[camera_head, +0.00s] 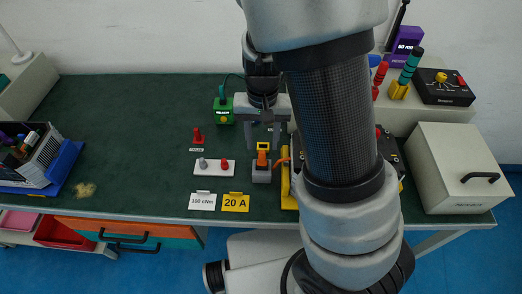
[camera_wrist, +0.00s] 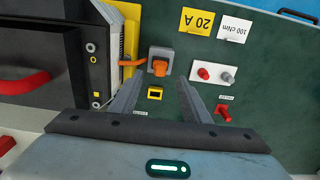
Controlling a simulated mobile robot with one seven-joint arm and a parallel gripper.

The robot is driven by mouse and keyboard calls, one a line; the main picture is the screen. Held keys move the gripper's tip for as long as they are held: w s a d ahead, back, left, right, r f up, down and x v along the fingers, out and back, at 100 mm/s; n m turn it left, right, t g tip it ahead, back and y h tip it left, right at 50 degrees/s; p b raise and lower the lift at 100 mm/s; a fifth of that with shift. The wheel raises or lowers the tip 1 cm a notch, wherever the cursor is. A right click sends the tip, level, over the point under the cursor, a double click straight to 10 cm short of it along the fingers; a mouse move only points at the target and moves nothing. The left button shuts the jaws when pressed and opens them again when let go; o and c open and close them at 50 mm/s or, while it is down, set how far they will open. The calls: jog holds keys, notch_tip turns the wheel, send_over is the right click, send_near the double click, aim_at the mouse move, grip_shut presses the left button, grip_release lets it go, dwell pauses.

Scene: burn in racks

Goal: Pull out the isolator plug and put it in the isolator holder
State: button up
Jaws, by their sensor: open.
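An orange plug (camera_head: 262,161), which looks like the isolator plug, sits in a grey block (camera_head: 261,176) on the green bench. In the wrist view the orange plug (camera_wrist: 160,68) and grey block (camera_wrist: 158,53) lie just beyond the fingertips. A small yellow-rimmed square with a dark middle (camera_wrist: 155,93) lies between the fingers; it may be the isolator holder, but its label is unreadable. My gripper (camera_head: 263,143) is open and empty, pointing down above the bench behind the grey block. The wrist view shows its two fingers (camera_wrist: 159,84) apart, touching neither plug nor block.
A black device (camera_wrist: 95,65) with a yellow edge and an orange lead stands beside the block. A white plate (camera_head: 214,168) with grey and red knobs, a red part (camera_head: 197,135) and a yellow "20 A" card (camera_head: 235,202) lie nearby. The bench's left-middle is clear.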

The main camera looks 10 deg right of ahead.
aim_at(262, 152)
notch_tip(262, 152, down, 7)
jog(key=shift+r+b, duration=0.1)
jog(key=shift+b, duration=0.45)
grip_shut()
